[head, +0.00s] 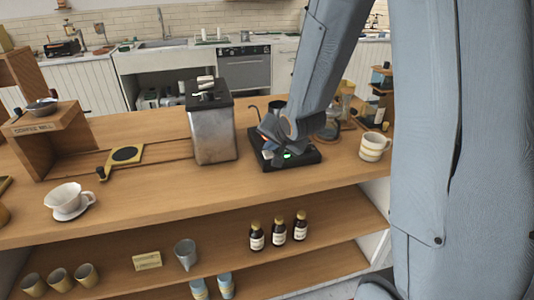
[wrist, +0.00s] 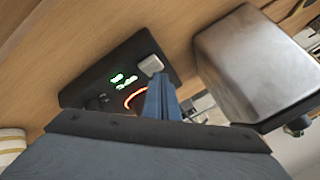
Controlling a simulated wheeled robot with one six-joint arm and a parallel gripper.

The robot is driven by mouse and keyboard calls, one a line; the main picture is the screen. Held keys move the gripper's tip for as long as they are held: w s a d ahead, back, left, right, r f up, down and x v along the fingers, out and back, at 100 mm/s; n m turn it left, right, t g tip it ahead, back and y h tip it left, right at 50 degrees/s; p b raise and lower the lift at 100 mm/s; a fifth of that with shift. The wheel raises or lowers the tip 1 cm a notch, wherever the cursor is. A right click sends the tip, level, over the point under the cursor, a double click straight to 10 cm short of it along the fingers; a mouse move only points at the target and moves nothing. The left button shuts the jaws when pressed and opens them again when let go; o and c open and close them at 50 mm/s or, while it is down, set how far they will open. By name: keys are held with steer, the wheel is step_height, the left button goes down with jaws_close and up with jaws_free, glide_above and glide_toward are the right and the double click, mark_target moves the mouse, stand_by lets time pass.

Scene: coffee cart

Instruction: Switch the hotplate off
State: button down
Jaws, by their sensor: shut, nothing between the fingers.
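The hotplate (head: 307,155) is a black slab on the wooden counter, right of the steel box. In the wrist view the hotplate (wrist: 75,93) shows lit green digits (wrist: 123,80), a partly hidden red glowing ring (wrist: 134,97), a pale square button (wrist: 150,64) and a dark knob (wrist: 96,103). My gripper (head: 268,154) is low over the hotplate and covers much of it in the head view. In the wrist view the blue fingers of my gripper (wrist: 160,82) are together and empty, with tips close to the pale button. I cannot tell whether they touch it.
The steel box with a black lid (head: 213,135) stands close left of the hotplate, also near my fingers in the wrist view (wrist: 255,65). A striped mug (head: 374,148) stands to the right. Glassware (head: 345,100) is behind. The counter front (head: 240,182) is clear.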

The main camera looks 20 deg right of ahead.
steer(key=shift+f, duration=0.4)
stand_by(0.3)
steer(key=shift+r, duration=0.1)
steer(key=shift+r+p, duration=0.9)
step_height(320, 180, up, 6)
steer(key=p, duration=0.5)
steer(key=shift+p, duration=0.35)
steer(key=n+g+h+b, duration=0.1)
steer(key=n+g+b, duration=0.1)
steer(key=n+g, duration=0.15)
glide_toward(270, 156)
steer(key=s+d, duration=0.1)
steer(key=s, duration=0.4)
steer(key=s+a+f+n+g+b, duration=0.1)
steer(key=s+n+g, duration=0.3)
steer(key=s, duration=0.9)
steer(key=shift+s+a+f+b, duration=0.2)
steer(key=shift+s+f+b, duration=0.2)
steer(key=shift+f+b, duration=0.1)
